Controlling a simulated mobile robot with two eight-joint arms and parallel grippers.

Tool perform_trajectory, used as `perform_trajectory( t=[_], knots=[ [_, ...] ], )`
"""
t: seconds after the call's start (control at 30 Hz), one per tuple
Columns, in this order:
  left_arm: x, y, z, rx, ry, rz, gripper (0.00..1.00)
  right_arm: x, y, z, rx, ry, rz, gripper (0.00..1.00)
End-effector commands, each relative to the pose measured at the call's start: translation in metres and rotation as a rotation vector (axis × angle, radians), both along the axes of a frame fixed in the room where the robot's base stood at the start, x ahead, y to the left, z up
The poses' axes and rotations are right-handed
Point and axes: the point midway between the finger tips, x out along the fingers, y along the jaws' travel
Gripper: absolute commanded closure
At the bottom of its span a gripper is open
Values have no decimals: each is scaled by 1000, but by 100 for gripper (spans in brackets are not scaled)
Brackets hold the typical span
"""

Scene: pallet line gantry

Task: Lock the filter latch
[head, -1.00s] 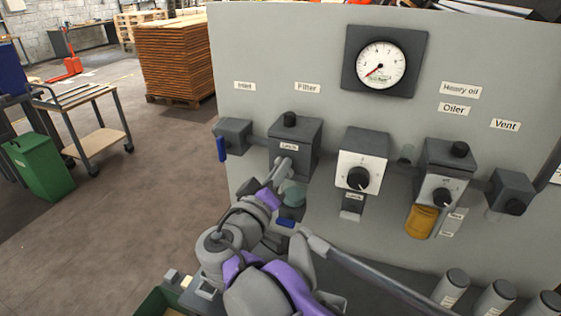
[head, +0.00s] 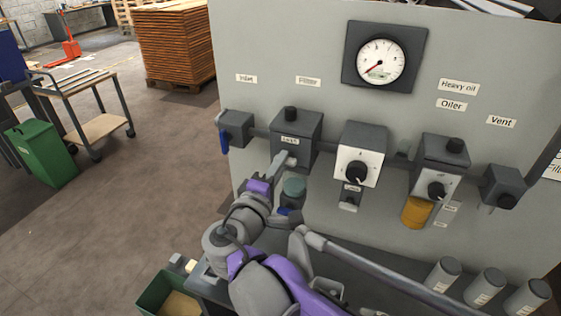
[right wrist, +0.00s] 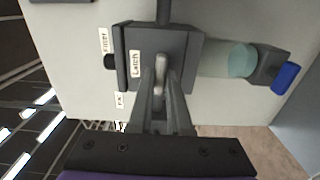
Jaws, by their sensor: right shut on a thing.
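The filter (head: 297,135) is a dark grey block on the panel, with a black knob on top and a "Latch" label on its face. A teal bowl (head: 293,187) hangs below it and also shows in the right wrist view (right wrist: 242,60). My right gripper (head: 283,161) is at the block's front. In the right wrist view, its fingers (right wrist: 162,92) are shut on the small pale latch lever (right wrist: 160,66) beside the label. The fingers hide part of the lever. My left gripper is not in view.
Left of the filter is the inlet valve (head: 236,128) with a blue handle. To the right are a regulator (head: 361,155), an oiler (head: 440,163) with an amber bowl and a vent block (head: 504,187). Several grey cylinders stand at lower right. A green bin (head: 165,292) is below.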

Motion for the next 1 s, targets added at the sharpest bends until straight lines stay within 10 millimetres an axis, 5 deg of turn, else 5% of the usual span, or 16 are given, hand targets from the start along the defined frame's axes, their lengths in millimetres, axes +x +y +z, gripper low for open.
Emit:
perform_trajectory(
  t=[0.63, 0.67, 0.8, 1.0],
  knots=[
    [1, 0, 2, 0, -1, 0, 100, 0, 0, 0, -45, 17, 1, 100],
    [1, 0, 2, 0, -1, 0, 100, 0, 0, 0, -45, 17, 1, 78],
    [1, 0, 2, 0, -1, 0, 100, 0, 0, 0, -43, 18, 1, 53],
    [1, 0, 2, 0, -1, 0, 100, 0, 0, 0, -42, 18, 1, 53]
  ],
)
